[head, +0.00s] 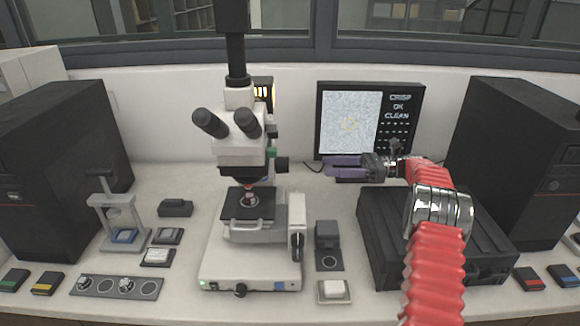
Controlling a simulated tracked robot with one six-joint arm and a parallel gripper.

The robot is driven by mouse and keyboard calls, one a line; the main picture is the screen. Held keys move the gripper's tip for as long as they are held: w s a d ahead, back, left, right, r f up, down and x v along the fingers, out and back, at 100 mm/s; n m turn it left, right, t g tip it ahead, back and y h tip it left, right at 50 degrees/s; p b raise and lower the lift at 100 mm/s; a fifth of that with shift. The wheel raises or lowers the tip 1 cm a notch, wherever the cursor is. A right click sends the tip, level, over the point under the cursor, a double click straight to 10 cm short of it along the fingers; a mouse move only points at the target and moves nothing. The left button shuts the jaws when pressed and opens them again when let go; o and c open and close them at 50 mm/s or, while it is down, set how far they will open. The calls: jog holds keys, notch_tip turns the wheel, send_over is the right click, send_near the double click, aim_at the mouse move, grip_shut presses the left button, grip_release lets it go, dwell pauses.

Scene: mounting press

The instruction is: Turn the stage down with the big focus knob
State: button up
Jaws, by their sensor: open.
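The microscope stands left of centre, with a black stage (232,208) below its objective. A small round sample lies on the stage under the red-tipped objective. A dark focus knob (297,243) sticks out on the right side of the white lower body; I take it for the big one. My gripper (326,168) has purple fingers pointing left, open and empty. It appears up and to the right of the knob, apart from it, in front of the monitor.
The monitor (350,122) shows a speckled picture and the words CRISP, OK, CLEAN. A black case (440,240) lies under my arm. A small black block (327,235) and a white-topped pad (333,291) stand right of the microscope. A clamp stand (118,212) stands left.

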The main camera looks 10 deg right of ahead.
aim_at(282, 165)
jog(key=shift+a, duration=0.15)
jog(key=x, duration=1.3)
jog(key=shift+a, duration=0.25)
